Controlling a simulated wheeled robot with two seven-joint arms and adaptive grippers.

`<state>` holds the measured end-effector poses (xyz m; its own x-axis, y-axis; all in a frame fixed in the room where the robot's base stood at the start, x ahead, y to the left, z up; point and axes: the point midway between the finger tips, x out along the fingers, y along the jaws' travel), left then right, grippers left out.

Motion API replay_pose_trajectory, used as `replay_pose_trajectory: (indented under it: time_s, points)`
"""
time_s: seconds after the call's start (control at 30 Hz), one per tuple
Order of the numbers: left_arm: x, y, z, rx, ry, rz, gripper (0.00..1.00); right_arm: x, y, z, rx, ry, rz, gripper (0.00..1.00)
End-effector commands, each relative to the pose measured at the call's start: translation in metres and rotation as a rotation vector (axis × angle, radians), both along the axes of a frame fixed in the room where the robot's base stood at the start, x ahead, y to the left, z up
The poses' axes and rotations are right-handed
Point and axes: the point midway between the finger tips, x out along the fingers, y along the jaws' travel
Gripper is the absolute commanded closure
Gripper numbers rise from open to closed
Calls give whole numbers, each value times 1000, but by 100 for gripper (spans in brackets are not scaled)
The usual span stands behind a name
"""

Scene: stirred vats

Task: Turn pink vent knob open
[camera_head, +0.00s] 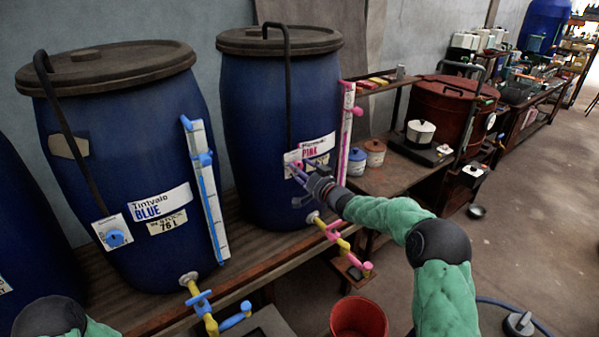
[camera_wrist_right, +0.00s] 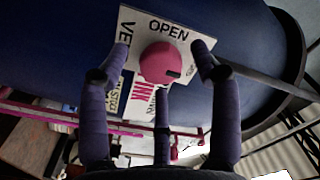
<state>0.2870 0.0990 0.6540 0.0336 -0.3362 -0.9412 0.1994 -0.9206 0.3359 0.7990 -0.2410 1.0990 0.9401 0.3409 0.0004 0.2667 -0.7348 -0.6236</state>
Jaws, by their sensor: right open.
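The pink vent knob (camera_wrist_right: 160,62) sits on a white plate (camera_wrist_right: 138,30) marked "OPEN" on the front of the blue vat labelled PINK (camera_head: 268,100). In the right wrist view the knob is round, with a dark mark at its lower right. My right gripper (camera_wrist_right: 161,58) is open, with its purple fingers spread around the knob. I see gaps between the fingers and the knob. In the head view the right gripper (camera_head: 299,173) reaches the plate and partly covers it. My left gripper is out of view; only part of that arm shows at bottom left.
A pink level gauge (camera_head: 345,130) stands just right of the plate, and a yellow and pink tap (camera_head: 335,235) is below. The blue-labelled vat (camera_head: 130,150) stands at left with its blue vent knob (camera_head: 115,238). A red bucket (camera_head: 358,318) is on the floor.

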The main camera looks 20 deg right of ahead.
Motion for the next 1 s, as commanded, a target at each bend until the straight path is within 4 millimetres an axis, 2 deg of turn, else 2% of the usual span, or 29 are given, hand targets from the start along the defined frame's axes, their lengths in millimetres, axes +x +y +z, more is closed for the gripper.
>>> replay_pose_trajectory:
  time_s: [0.13,0.43,0.47,0.63,0.67,1.0]
  points:
    - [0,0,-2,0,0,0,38,8,3,-1,-1,0,1,36]
    - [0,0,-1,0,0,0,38,9,4,0,0,1,1,36]
    - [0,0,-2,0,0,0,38,9,4,0,0,1,1,42]
    - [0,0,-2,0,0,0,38,9,4,0,0,1,1,90]
    - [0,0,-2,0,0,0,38,9,4,0,0,1,1,92]
    - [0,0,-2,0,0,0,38,9,4,-2,-27,-7,1,92]
